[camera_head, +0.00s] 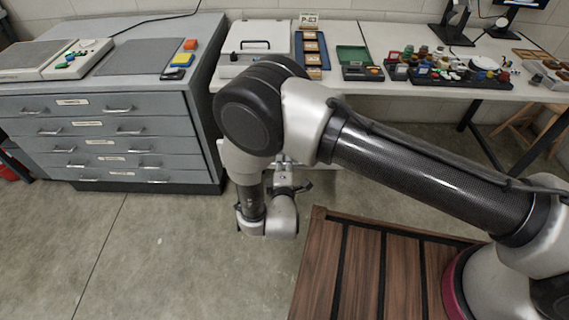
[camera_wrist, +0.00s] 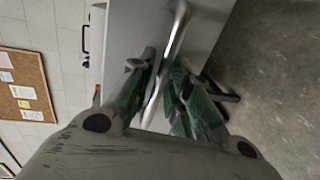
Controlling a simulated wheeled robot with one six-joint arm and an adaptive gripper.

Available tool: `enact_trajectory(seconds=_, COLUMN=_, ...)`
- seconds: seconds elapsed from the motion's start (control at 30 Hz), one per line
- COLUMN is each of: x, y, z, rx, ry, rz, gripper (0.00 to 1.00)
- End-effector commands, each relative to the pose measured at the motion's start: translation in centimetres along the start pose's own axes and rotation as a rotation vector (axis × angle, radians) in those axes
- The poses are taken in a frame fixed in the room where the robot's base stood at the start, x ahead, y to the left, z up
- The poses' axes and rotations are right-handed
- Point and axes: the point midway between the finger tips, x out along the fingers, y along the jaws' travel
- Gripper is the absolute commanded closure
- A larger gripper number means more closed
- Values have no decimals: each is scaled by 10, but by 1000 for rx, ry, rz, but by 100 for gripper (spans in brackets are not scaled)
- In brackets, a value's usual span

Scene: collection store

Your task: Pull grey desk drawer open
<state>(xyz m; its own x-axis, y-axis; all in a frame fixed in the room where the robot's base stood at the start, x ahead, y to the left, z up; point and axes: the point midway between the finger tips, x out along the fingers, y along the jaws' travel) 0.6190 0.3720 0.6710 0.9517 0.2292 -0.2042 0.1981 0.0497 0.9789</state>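The grey desk drawer (camera_wrist: 132,38) fills the upper middle of the wrist view. Its bright metal bar handle (camera_wrist: 178,28) runs down between the fingers of my gripper (camera_wrist: 163,72). The green-padded fingertips lie close on either side of the bar, with little gap, and look shut on it. In the head view, my gripper (camera_head: 287,188) is low in front of the white desk (camera_head: 368,29), and my arm hides most of the drawer. I cannot tell from these views how far the drawer stands out.
A grey drawer cabinet (camera_head: 100,103) stands to the left. A white case (camera_head: 254,42), a green box (camera_head: 352,55) and a tray of small items (camera_head: 455,80) are on the desk. My slatted wooden deck is at lower right. The floor at front left is clear.

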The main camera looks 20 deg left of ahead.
Motion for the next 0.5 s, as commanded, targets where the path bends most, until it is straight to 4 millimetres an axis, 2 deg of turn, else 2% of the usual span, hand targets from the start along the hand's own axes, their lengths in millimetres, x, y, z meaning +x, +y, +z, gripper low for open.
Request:
enact_trajectory(seconds=0.3, x=5, y=0, z=0, rx=0, ry=-1, rz=0, gripper=81)
enact_trajectory(seconds=0.4, x=5, y=0, z=0, rx=0, ry=-1, rz=0, gripper=98)
enact_trajectory(seconds=0.5, x=5, y=0, z=0, rx=0, ry=-1, rz=0, gripper=100)
